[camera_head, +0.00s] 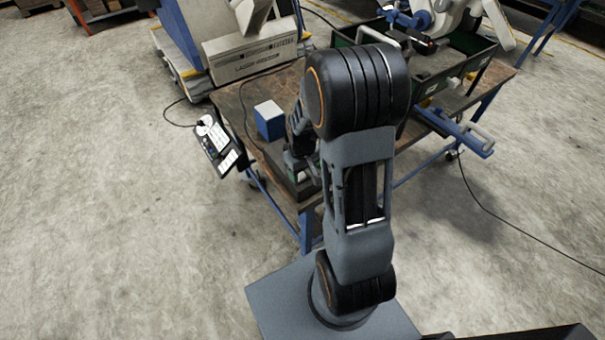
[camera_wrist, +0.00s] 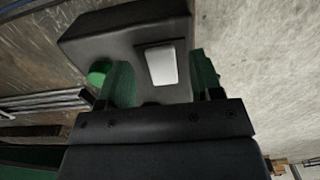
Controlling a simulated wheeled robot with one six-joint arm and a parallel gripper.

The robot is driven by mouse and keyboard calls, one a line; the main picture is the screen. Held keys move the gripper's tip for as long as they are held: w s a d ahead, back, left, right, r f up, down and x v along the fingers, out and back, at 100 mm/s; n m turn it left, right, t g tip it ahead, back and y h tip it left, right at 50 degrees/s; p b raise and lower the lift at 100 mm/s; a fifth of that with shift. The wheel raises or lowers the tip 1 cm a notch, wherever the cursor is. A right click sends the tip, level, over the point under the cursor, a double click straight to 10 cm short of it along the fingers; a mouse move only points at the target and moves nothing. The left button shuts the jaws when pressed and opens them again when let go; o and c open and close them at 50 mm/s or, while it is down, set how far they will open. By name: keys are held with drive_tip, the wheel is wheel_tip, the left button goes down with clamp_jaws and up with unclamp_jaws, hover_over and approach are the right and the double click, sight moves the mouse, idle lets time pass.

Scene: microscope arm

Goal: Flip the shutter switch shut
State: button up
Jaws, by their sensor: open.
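In the wrist view a dark box (camera_wrist: 115,30) lies straight ahead of my gripper. A light grey rectangular plate (camera_wrist: 161,66) sits on its face and looks like the switch; whether it is flipped I cannot tell. My gripper (camera_wrist: 163,82) is open, its green fingers on either side of the plate with nothing clearly held. I cannot tell whether they touch the box. A green rounded thing (camera_wrist: 100,72) shows left of the left finger. In the head view my arm hides most of the gripper and the box, near the table's front edge.
The brown worktable (camera_head: 238,100) carries a blue and white box (camera_head: 270,119) left of my arm. A dark green tray (camera_head: 470,67) is at the back right. A control panel (camera_head: 217,146) hangs at the table's left side. A large machine (camera_head: 250,58) stands behind.

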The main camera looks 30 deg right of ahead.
drive_tip(key=shift+f, duration=1)
